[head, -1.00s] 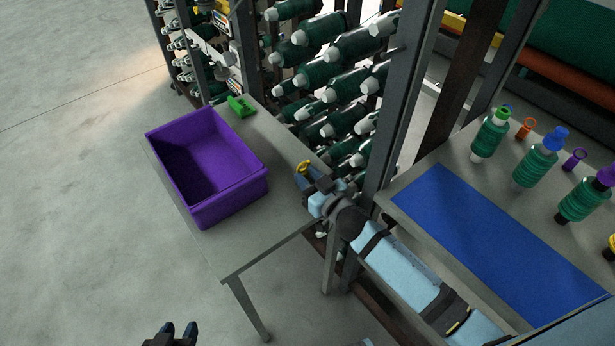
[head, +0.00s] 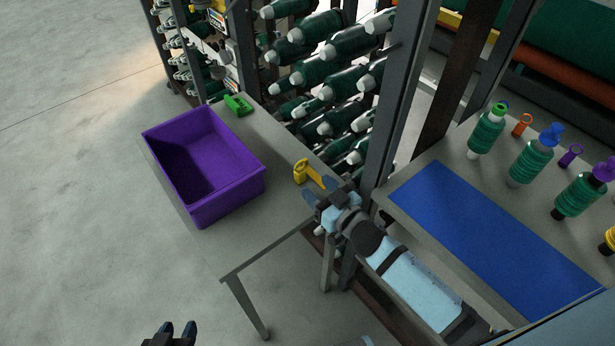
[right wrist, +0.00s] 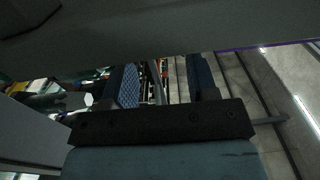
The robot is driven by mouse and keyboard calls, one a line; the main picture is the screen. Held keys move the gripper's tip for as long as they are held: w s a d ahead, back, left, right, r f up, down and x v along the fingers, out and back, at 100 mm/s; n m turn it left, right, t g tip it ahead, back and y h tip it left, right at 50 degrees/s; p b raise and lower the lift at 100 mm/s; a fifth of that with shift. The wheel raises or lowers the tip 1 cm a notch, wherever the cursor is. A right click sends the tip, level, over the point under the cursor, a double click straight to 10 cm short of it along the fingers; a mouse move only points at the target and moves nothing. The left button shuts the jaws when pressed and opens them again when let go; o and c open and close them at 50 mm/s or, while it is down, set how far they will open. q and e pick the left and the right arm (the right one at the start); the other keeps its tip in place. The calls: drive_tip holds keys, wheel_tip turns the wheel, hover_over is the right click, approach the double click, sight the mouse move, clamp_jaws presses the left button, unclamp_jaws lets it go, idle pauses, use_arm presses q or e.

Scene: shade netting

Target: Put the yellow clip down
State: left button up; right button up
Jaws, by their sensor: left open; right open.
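The yellow clip (head: 300,171) lies on the grey table (head: 262,240) near its right edge, to the right of the purple bin (head: 240,188). My right gripper (head: 319,191) is open and empty, just to the lower right of the clip. Its two fingers also show apart in the right wrist view (right wrist: 162,82), with nothing seen between them. The clip cannot be made out in that wrist view. My left gripper (head: 179,330) is open and empty at the bottom edge of the head view, away from the table.
A green clip (head: 238,105) lies at the table's far end. A rack of green bobbins (head: 325,65) stands behind, with a dark upright post (head: 393,110) close to my right arm. A second table at right holds a blue mat (head: 480,225), several bobbins and coloured rings.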

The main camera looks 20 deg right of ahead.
drive_tip(key=s+f+g+h, duration=0.1)
drive_tip(key=s+f+g, duration=0.2)
drive_tip(key=s, duration=0.6)
drive_tip(key=s+f+m+g+h, duration=0.1)
drive_tip(key=s+f+g, duration=0.2)
drive_tip(key=s+f, duration=0.3)
drive_tip(key=s, duration=0.3)
drive_tip(key=shift+s+h, duration=0.4)
drive_tip(key=shift+r, duration=0.1)
